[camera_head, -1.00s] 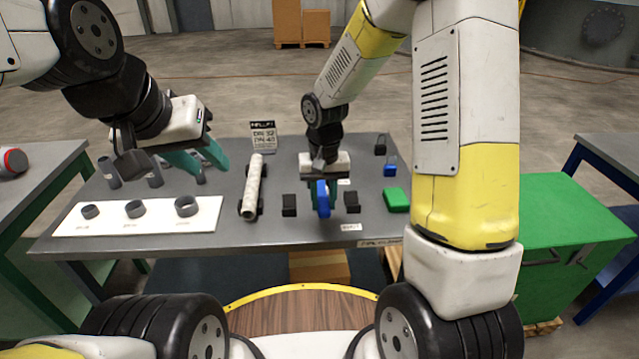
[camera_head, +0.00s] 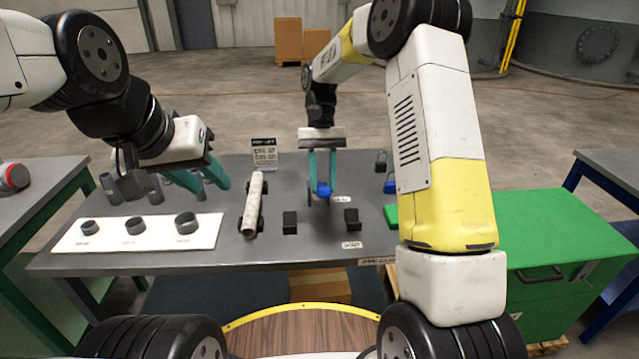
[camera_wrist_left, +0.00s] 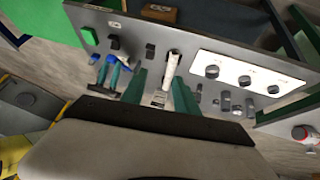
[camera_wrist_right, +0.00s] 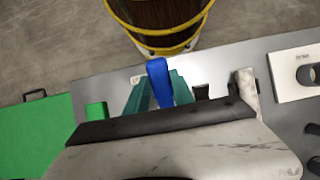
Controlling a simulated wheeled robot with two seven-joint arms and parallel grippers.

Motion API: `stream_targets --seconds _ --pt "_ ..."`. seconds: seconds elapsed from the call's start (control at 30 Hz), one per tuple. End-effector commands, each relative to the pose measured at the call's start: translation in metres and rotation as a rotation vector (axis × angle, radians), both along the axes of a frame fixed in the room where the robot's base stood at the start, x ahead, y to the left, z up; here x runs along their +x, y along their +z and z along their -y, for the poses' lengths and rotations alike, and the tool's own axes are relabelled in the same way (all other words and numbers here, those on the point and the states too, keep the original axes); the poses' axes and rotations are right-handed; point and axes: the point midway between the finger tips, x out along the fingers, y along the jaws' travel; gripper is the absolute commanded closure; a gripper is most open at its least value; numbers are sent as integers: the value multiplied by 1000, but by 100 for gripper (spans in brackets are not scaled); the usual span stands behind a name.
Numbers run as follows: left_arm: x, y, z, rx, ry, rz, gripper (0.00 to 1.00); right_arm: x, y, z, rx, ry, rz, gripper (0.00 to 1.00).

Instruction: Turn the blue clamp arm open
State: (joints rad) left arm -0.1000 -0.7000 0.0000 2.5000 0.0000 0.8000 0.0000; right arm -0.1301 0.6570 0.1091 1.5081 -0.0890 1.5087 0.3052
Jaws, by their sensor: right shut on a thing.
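The blue clamp arm (camera_head: 323,190) is between the teal fingers of my right gripper (camera_head: 321,178), over the middle of the grey table. My right gripper is shut on it. In the right wrist view the blue arm (camera_wrist_right: 159,80) stands out long and upright between the fingertips. Its pivot and lower part are hard to make out. My left gripper (camera_head: 203,181) is open and empty, above the table's left part. The left wrist view shows its spread fingers (camera_wrist_left: 160,90) with nothing between them.
A pale ribbed roll (camera_head: 254,203) lies left of the clamp. Black blocks (camera_head: 290,222) (camera_head: 352,218) stand in front. A white board (camera_head: 110,236) with grey rings is at the left. A small blue part (camera_head: 390,184) and a green block (camera_head: 391,214) sit partly behind my right arm.

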Motion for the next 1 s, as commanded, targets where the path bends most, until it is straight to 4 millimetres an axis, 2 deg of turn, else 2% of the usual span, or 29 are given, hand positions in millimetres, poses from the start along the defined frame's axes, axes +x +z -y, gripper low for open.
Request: stream_targets --seconds 0.3,0.77,0.93,1.0 --pt "0 0 0 0 0 0 64 13 15 0 0 0 -101 100" --pt "0 0 0 0 0 0 64 14 16 0 -1 1 -114 100" --pt "1 -5 2 -17 15 -35 97 14 16 0 -1 0 -113 100" --pt "3 -12 4 -41 35 -86 100 14 16 0 -1 0 -113 100"
